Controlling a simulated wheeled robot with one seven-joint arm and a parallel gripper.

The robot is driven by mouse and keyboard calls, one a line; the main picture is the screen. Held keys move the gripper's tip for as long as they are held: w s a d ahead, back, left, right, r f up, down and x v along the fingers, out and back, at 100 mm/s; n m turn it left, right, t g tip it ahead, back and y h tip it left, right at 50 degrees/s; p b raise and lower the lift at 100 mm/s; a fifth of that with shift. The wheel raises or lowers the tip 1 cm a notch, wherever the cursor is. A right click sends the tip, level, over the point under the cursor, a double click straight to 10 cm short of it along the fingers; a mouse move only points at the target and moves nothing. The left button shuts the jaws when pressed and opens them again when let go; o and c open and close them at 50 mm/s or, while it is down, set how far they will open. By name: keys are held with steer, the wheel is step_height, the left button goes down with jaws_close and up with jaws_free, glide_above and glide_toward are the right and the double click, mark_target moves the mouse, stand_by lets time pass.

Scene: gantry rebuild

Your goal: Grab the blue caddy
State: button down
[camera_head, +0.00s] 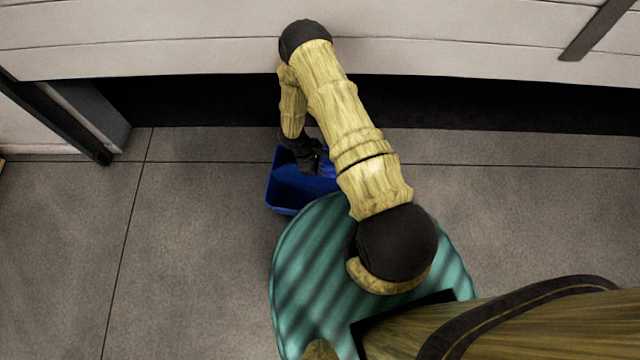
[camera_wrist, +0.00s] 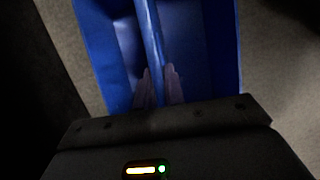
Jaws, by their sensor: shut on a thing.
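The blue caddy (camera_head: 287,193) is an open box on the grey floor, just in front of my green base. My arm partly covers its right and far sides. In the wrist view the caddy (camera_wrist: 90,35) fills the middle, with a long blue handle bar (camera_wrist: 149,30) running across its opening. My gripper (camera_wrist: 158,88) has one finger on each side of the handle and is shut on it. In the head view my gripper (camera_head: 312,166) is dark and sits over the caddy, its fingertips hard to make out.
A pale panelled front (camera_head: 180,45) stands behind the caddy, with a dark recess under it. A dark post (camera_head: 75,115) juts out at the left. The grey floor (camera_head: 200,260) is clear on the left and on the right.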

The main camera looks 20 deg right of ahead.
steer(key=shift+r, duration=0.1)
stand_by(0.6)
step_height(320, 180, up, 10)
steer(key=p, duration=0.4)
steer(key=shift+r+p, duration=0.25)
steer(key=shift+p, duration=0.05)
